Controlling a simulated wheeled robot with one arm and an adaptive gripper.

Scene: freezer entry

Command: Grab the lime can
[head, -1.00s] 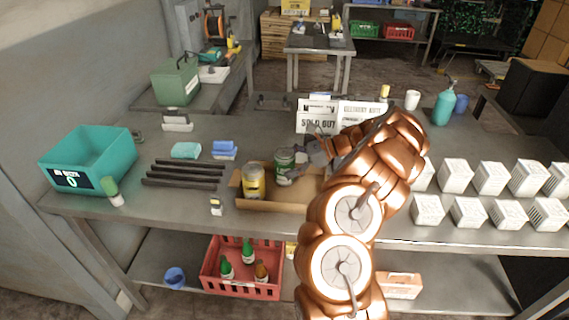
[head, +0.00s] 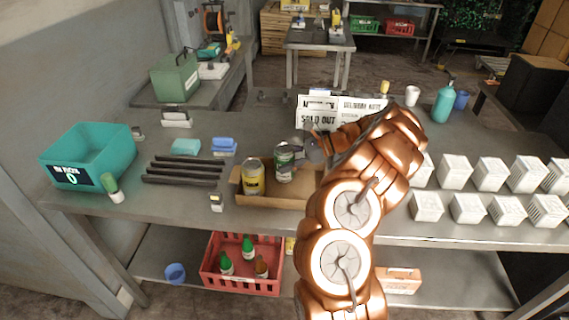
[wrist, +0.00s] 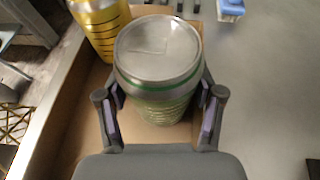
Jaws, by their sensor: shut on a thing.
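The lime can (head: 284,164), silver with a green label and a plain metal lid, is upright at the cardboard tray (head: 285,202). In the wrist view the can (wrist: 158,85) sits between the two fingers of my gripper (wrist: 160,100), one pad against each side. My gripper (head: 300,150) is shut on it from the right in the head view. The can looks slightly raised, but its base clearance is hard to judge. A yellow can (head: 253,180) stands beside it in the tray, apart from it; it also shows in the wrist view (wrist: 100,22).
Dark bars (head: 182,172) and blue sponges (head: 223,146) lie left of the tray. A teal bin (head: 88,155) is at the far left. Sold-out signs (head: 318,117) stand behind the can. Several white baskets (head: 468,208) fill the right side.

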